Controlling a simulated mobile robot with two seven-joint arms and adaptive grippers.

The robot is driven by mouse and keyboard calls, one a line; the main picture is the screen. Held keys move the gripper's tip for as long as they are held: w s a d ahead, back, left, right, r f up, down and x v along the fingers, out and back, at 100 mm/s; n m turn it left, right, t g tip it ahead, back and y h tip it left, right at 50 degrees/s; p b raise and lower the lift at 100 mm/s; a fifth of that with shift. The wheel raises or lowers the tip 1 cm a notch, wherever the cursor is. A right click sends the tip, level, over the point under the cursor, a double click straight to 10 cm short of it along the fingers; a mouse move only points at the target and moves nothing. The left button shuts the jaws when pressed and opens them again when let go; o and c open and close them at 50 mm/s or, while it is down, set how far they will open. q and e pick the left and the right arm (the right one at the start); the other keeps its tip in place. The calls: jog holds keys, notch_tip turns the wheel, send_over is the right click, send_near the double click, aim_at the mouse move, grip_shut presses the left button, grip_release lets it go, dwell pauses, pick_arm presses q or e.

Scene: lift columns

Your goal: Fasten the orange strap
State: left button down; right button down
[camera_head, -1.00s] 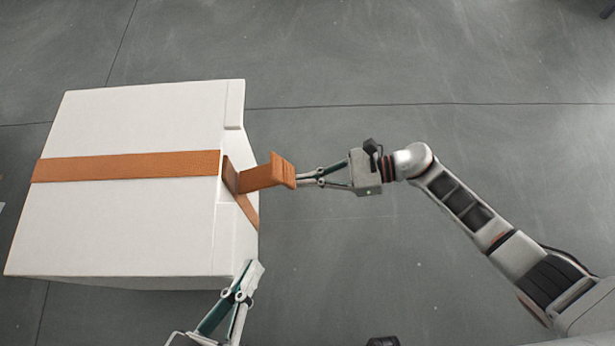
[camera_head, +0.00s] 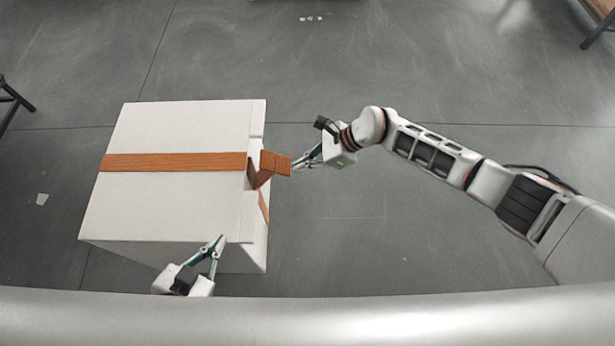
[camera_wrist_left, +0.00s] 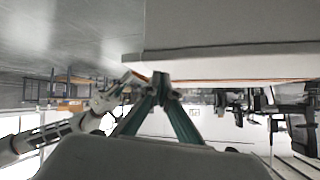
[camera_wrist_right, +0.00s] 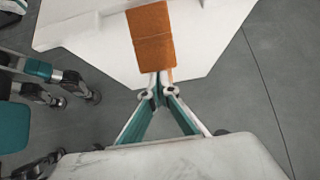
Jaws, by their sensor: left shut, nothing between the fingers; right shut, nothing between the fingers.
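A white box (camera_head: 180,125) stands on the floor in the head view. An orange strap (camera_head: 175,162) runs across its top, and more strap shows lower on its right side. The strap's flap (camera_head: 274,163) sticks out past the box's right edge. My right gripper (camera_head: 294,167) is shut with its tips at the flap's outer end. In the right wrist view the flap (camera_wrist_right: 151,35) lies just beyond the shut fingertips (camera_wrist_right: 156,82); I cannot tell whether they touch. My left gripper (camera_head: 220,239) is shut and empty near the box's front right; it also shows in the left wrist view (camera_wrist_left: 161,82).
The grey floor (camera_head: 400,240) right of the box is clear. Dark stand legs (camera_head: 14,103) show at the left edge, and other furniture (camera_head: 598,30) at the top right.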

aim_at(274, 163)
jog(key=r, duration=0.2)
jog(key=a+r+h+p, duration=0.1)
jog(key=shift+w+a, duration=0.1)
jog(key=shift+w, duration=0.25)
jog(key=shift+s+a+r+h, duration=0.1)
jog(key=shift+s+a+h, duration=0.05)
jog(key=shift+a+h, duration=0.25)
jog(key=shift+s+a+r+p, duration=0.15)
jog(key=shift+a+p, duration=0.1)
jog(key=shift+a, duration=0.15)
jog(key=shift+s+a+r+p, duration=0.1)
jog(key=shift+a+r+p, duration=0.05)
jog(key=shift+a+p, duration=0.15)
jog(key=shift+a+r, duration=0.25)
jog(key=shift+a, duration=0.55)
pick_arm(q)
jog(key=shift+s+a+r, duration=0.1)
jog(key=shift+a+r, duration=0.15)
jog(key=shift+r, duration=0.05)
pick_arm(e)
jog(key=shift+s+a+r, duration=0.1)
jog(key=shift+a+r, duration=0.15)
jog(key=shift+a, duration=0.25)
jog(key=shift+a+r, duration=0.25)
jog(key=shift+a, duration=0.25)
jog(key=shift+a, duration=0.15)
